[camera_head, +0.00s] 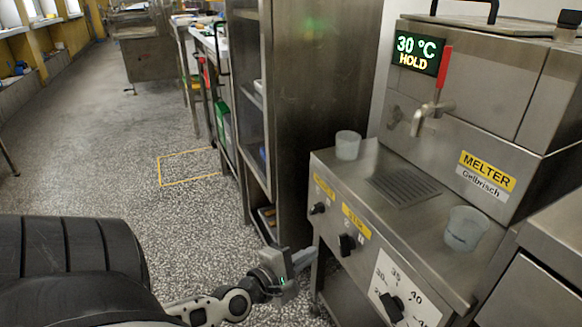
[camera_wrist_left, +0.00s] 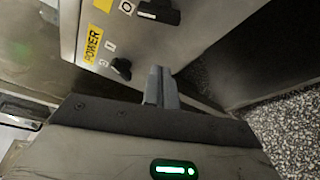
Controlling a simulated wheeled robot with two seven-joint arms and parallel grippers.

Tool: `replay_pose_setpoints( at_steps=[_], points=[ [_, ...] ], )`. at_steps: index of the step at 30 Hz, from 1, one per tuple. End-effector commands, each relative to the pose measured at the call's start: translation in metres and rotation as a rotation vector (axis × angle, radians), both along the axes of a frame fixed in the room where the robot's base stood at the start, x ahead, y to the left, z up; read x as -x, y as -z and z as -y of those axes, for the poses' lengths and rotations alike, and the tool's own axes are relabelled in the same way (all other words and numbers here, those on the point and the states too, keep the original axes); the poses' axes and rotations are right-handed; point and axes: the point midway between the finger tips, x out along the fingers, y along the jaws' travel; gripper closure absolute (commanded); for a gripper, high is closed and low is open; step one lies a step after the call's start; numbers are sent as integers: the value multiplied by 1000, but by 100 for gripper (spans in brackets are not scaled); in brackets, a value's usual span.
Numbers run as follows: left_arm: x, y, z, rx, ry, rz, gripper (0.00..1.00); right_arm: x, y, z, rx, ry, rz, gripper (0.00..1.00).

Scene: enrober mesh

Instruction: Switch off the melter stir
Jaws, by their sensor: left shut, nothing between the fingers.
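The melter (camera_head: 485,140) is a steel machine at the right, its green and yellow display (camera_head: 418,52) reading 30 °C HOLD. On its sloping front panel, the black stir knob (camera_head: 347,243) sits below a yellow label, between the power knob (camera_head: 318,208) and the temperature dial (camera_head: 392,306). The stir knob shows at the top edge of the left wrist view (camera_wrist_left: 160,12), partly cut off; its exact setting is unclear. My left gripper (camera_head: 312,254) is shut and empty, in front of the panel and apart from the knobs. Its closed fingers (camera_wrist_left: 160,88) point towards the panel near the power knob (camera_wrist_left: 121,68).
Two translucent cups (camera_head: 347,145) (camera_head: 466,229) stand on the melter's ledge by a drain grille (camera_head: 403,184). A tap with a red lever (camera_head: 444,68) projects above. A tall steel cabinet (camera_head: 315,100) stands left of the melter. Speckled floor lies open at the left.

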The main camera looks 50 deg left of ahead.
Motion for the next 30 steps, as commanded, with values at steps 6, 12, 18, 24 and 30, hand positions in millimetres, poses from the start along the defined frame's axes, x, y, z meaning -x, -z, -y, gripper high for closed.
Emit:
replay_pose_setpoints(
  at_steps=[6, 12, 18, 24, 30],
  points=[
    [35, -4, 1, -2, 0, -3, 100, 0, 0, 1, 3, 2, -7, 100],
    [45, -6, 1, -2, 1, 1, 100, 0, 1, 1, 4, 1, -9, 100],
    [46, -6, 1, -1, 0, 1, 100, 0, 1, 1, 5, 2, -9, 100],
    [46, -6, 1, -1, 0, 1, 100, 0, 2, 1, 4, 2, -11, 100],
    [46, -7, 1, -1, 0, 1, 100, -1, 3, 1, 5, 3, -14, 100]
  ],
)
